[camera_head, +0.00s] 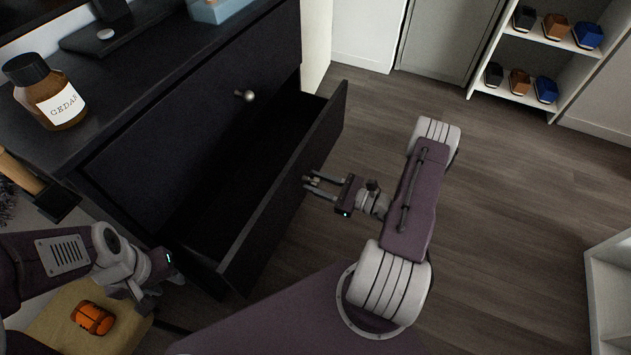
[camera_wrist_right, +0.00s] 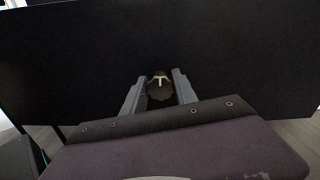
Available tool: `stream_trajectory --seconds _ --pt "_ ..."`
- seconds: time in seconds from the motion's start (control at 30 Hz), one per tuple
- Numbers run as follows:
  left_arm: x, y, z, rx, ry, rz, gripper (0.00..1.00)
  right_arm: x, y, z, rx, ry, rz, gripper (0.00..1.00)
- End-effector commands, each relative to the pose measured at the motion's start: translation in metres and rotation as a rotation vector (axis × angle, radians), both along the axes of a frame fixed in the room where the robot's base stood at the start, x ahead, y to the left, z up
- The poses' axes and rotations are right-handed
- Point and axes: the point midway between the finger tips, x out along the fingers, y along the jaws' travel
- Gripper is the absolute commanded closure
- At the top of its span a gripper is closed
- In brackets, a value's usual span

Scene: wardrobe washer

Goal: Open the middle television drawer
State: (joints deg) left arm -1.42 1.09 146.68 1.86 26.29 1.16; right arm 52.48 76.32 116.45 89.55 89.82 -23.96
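A black drawer (camera_head: 275,215) stands pulled out of the dark cabinet, below a closed drawer front (camera_head: 170,145) with a round knob (camera_head: 245,95). Whether the open one is the middle drawer cannot be told from these views. My right gripper (camera_head: 312,184) is at the open drawer's front. In the right wrist view its fingers (camera_wrist_right: 160,84) stand apart on either side of the drawer's knob (camera_wrist_right: 159,92), with a small gap visible.
A brown bottle (camera_head: 50,95) and a blue box (camera_head: 217,8) stand on the cabinet top. A hammer (camera_head: 38,190) and an orange object (camera_head: 93,317) are at the left. A white shelf (camera_head: 530,83) with shoes is at the back right. The wooden floor (camera_head: 510,200) is clear.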

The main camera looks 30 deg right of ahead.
Motion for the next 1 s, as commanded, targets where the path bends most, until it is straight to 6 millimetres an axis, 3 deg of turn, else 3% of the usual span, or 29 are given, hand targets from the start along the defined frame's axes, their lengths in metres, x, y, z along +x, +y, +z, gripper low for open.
stream_trajectory --seconds 0.37,0.8,1.0 --pt "0.0 0.0 0.003 0.0 0.0 0.0 0.64 -0.003 -0.003 0.001 0.0 0.0 -0.003 0.62" --pt "0.0 0.0 0.03 0.0 0.0 0.0 0.64 -0.059 -0.048 0.003 0.001 -0.001 -0.005 0.62" --pt "0.0 0.0 0.032 0.0 0.0 0.0 0.64 -0.071 -0.056 0.0 0.0 0.0 -0.001 0.62"
